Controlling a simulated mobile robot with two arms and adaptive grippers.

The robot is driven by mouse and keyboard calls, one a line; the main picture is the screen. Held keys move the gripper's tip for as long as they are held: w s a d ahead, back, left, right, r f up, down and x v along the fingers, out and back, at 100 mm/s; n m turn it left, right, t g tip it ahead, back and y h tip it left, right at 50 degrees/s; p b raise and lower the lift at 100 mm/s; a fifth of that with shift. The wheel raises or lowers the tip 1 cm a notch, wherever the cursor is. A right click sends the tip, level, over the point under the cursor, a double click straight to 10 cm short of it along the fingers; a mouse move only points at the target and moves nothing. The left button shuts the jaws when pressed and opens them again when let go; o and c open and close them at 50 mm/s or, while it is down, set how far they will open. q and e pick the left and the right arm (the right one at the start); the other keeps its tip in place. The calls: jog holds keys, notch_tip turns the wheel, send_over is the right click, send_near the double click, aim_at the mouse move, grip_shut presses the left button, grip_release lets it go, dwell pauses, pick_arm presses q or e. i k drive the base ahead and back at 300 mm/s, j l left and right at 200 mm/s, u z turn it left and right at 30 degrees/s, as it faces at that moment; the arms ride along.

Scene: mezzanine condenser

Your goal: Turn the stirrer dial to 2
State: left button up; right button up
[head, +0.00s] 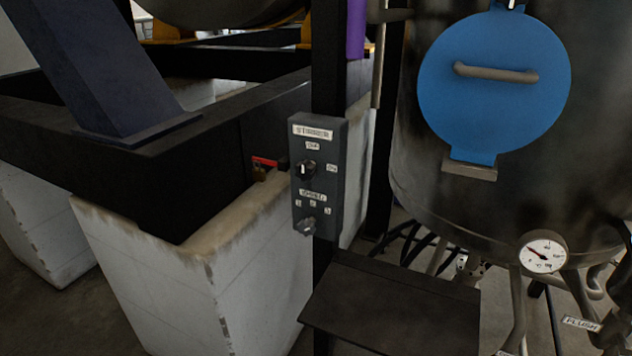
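A dark grey control box (331,190) is mounted on a black post in the middle of the head view. Its top label (313,132) appears to read STIRRER. An upper black knob (305,169) has small labels above it and to its right, and a white mark on its face. A lower grey dial (305,226) sits below another label and a row of small position labels. Which position the lower dial points at is too small to tell. Neither gripper shows in this view.
A dark tank with a round blue hatch (494,84) stands at the right. A pressure gauge (543,252) and pipes are below it. A black shelf (391,310) juts out below the box. Black beams on white concrete blocks (190,270) fill the left.

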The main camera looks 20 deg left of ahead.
aim_at(306, 226)
jog(key=j, duration=1.5)
jog(key=i, duration=0.05)
